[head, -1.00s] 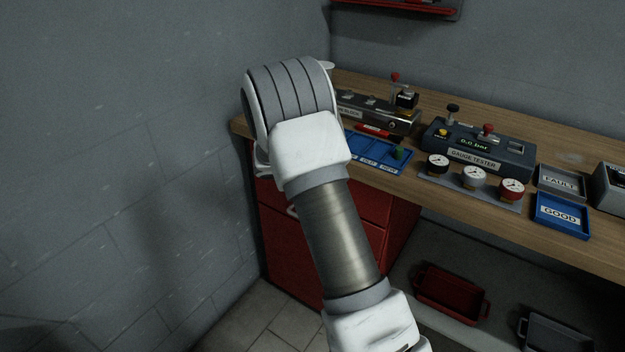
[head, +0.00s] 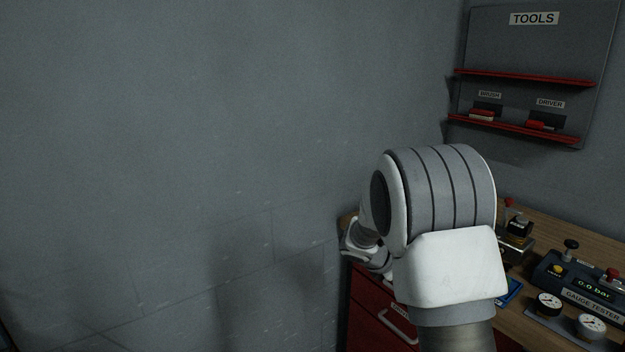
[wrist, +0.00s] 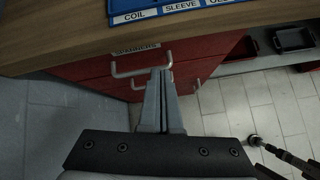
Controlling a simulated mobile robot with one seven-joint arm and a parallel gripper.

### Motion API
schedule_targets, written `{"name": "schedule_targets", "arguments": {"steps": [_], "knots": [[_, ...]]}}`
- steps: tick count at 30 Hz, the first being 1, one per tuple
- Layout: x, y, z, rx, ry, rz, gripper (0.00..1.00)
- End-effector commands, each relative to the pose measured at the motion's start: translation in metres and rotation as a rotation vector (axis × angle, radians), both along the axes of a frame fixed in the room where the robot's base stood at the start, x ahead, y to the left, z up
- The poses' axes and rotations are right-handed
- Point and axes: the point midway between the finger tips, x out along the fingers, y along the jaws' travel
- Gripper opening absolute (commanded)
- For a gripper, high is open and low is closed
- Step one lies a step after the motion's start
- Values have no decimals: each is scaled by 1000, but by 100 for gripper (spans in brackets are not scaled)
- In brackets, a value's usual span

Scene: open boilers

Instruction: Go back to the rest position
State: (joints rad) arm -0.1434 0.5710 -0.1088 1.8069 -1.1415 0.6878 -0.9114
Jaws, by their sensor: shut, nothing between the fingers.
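My gripper (wrist: 161,78) shows in the wrist view with its two grey fingers together and nothing between them. It points at the front of the red drawer cabinet (wrist: 105,72), just below the bench edge; the fingertips overlap the drawer handles in the picture, and I cannot tell whether they touch. In the head view my arm's bent joint fills the lower right and hides part of the wooden bench (head: 570,240). The gripper's fingers are hidden there. The red cabinet (head: 368,318) also shows below the bench.
A gauge tester (head: 575,280) and gauges (head: 548,304) stand on the bench at the right. A tool board (head: 540,50) with red shelves hangs above. A blue labelled tray (wrist: 165,10) lies at the bench edge. Bare grey wall (head: 200,120) fills the left.

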Motion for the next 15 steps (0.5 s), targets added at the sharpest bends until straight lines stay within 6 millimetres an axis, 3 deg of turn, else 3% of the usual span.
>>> {"name": "schedule_targets", "arguments": {"steps": [1,3,9,15], "knots": [[-12,-1,27,49,-50,-66,0],[-31,0,51,120,-111,-164,0],[-87,5,110,323,-270,-430,0],[-147,18,157,529,-407,-685,0]]}}
